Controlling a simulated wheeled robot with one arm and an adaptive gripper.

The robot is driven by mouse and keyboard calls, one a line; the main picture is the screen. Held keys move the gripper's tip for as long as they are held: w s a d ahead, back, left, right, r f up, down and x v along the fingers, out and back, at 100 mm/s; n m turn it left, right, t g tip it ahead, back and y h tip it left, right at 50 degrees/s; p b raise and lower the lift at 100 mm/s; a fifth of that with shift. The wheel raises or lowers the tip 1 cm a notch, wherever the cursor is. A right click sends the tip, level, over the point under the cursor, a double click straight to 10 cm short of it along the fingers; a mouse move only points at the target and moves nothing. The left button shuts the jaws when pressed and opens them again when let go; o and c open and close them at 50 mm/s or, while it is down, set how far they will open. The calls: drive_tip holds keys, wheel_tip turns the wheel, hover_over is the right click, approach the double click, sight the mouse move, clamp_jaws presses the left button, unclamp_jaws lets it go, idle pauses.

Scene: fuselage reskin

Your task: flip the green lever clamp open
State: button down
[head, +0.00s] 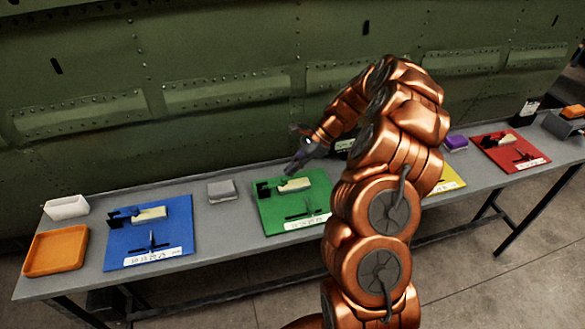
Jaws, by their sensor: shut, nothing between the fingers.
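The green board (274,218) lies on the long grey bench, left of my arm. On it is a dark lever clamp (265,190) at its far left edge, with a pale block (294,185) beside it. A dark flat part and a white label strip lie on the board's near side. My gripper (291,171) is shut and empty, pointing down and left just above the pale block and right of the clamp. Whether it touches the block or the clamp's lever, I cannot tell. The lever's exact position is too small to tell.
A blue board (120,250) with a similar clamp, an orange tray (55,251), a white box (67,207) and a grey block (221,190) stand left. A red board (528,163) and purple block (456,142) are right. My arm partly hides a yellow board (449,184). The green riveted fuselage wall (200,60) stands behind.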

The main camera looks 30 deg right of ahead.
drive_tip(key=shift+r, duration=0.1)
drive_tip(key=shift+r+p, duration=0.4)
drive_tip(key=shift+r, duration=0.35)
drive_tip(key=d+f+p+v, duration=0.1)
drive_tip(key=p+v, duration=0.1)
drive_tip(key=v, duration=0.7)
drive_tip(key=shift+d+r, duration=0.25)
drive_tip(key=shift+d, duration=0.15)
drive_tip(key=shift+s, duration=0.15)
drive_tip(key=shift+a+r, duration=0.1)
